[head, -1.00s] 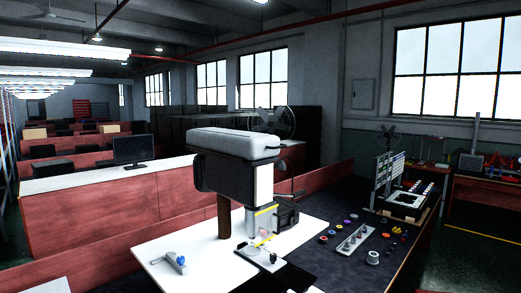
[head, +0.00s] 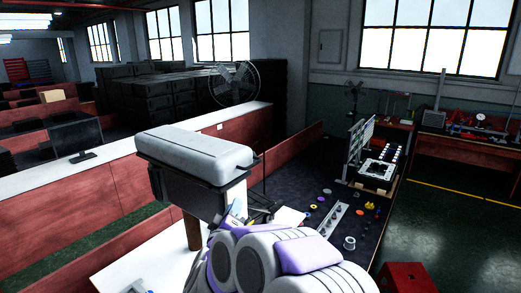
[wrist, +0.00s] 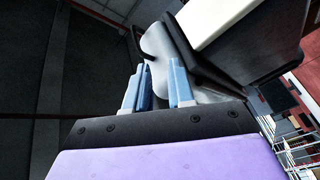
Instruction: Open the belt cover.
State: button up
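The belt cover (head: 195,153) is a long, rounded light-grey lid on top of the machine's dark head (head: 185,190). It looks down and closed. My gripper (wrist: 156,68) shows in the wrist view with two blue fingers apart and a gap between them. A curved grey part (wrist: 160,45) of the machine lies just beyond the fingertips; I cannot tell whether they touch it. In the head view my purple and white arm rises in front of the machine, below and right of the cover, and hides most of the gripper and the machine's lower part.
The machine stands on a white table (head: 125,272). To its right, a dark bench (head: 335,190) holds small coloured parts and a metal strip (head: 333,218). A red stool (head: 405,277) stands lower right. A low red partition (head: 290,155) runs behind.

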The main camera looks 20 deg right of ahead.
jog(key=r+h, duration=0.1)
jog(key=h+p, duration=0.2)
send_near(256, 163)
jog(key=w+d, duration=0.3)
jog(key=w, duration=0.1)
jog(key=w+r, duration=0.1)
jog(key=shift+w+r+p, duration=0.3)
jog(key=shift+w+p, duration=0.05)
jog(key=shift+w, duration=0.05)
jog(key=shift+w+a+r, duration=0.1)
jog(key=shift+w+r, duration=0.05)
jog(key=shift+w, duration=0.3)
jog(key=shift+w+r, duration=0.1)
jog(key=shift+r, duration=0.05)
jog(key=shift+w+d, duration=0.25)
jog(key=shift+d, duration=0.25)
jog(key=shift+w+d, duration=0.25)
jog(key=shift+d, duration=0.3)
jog(key=shift+d+f, duration=0.25)
jog(key=shift+d, duration=0.25)
jog(key=shift+s, duration=0.1)
jog(key=shift+c, duration=0.5)
jog(key=shift+a, duration=0.55)
grip_shut()
